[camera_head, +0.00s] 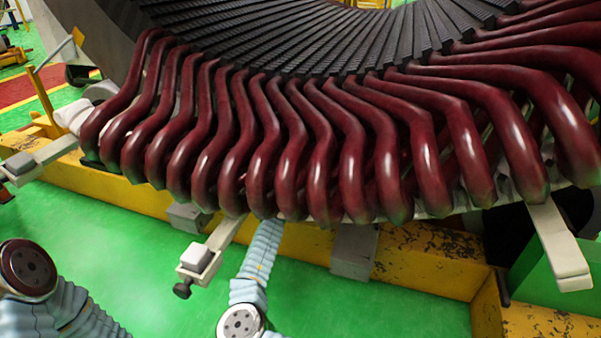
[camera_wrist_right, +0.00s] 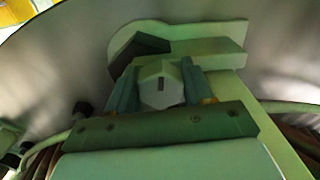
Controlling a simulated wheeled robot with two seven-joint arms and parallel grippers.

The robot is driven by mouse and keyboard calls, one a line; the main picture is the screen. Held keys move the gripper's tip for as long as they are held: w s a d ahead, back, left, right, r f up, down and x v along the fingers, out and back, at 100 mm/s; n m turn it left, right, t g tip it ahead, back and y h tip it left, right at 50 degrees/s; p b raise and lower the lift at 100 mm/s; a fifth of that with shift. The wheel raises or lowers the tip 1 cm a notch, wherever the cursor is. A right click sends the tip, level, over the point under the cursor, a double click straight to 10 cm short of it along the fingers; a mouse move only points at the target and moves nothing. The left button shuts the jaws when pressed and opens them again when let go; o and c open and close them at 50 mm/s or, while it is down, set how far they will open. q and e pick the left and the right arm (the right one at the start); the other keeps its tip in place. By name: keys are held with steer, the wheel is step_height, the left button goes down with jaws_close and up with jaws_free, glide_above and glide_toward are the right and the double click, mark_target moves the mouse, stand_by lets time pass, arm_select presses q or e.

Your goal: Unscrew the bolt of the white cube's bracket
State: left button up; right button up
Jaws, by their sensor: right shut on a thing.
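My right gripper (camera_wrist_right: 160,92) shows in the right wrist view with its two grey-blue fingers on either side of a pale hexagonal bolt head (camera_wrist_right: 161,80), shut on it. A small dark slot marks the bolt head's face. Behind it is a pale bracket (camera_wrist_right: 205,32) with a flat plate. In the head view my right gripper is hidden under the coils. A white cube (camera_head: 197,257) sits on a pale bracket arm (camera_head: 224,236) at the lower middle, with a dark knob (camera_head: 183,288) below it. My left gripper is not in view.
Dark red coils (camera_head: 290,170) hang close together across the head view. A yellow beam (camera_head: 420,258) with a grey block (camera_head: 354,252) runs beneath them. Other pale brackets (camera_head: 560,248) stick out at the right and left.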

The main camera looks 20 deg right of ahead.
steer(key=shift+n, duration=0.4)
steer(key=n, duration=0.3)
steer(key=shift+n, duration=0.4)
steer(key=n, duration=0.5)
steer(key=shift+d+n, duration=0.1)
steer(key=shift+n, duration=0.2)
steer(key=n, duration=0.5)
steer(key=shift+s, duration=0.1)
steer(key=shift+r+n, duration=0.1)
steer(key=shift+n, duration=2)
steer(key=shift+d, duration=0.15)
steer(key=shift+c, duration=0.3)
steer(key=o, duration=1)
steer(key=shift+r, duration=0.1)
steer(key=shift+o, duration=0.2)
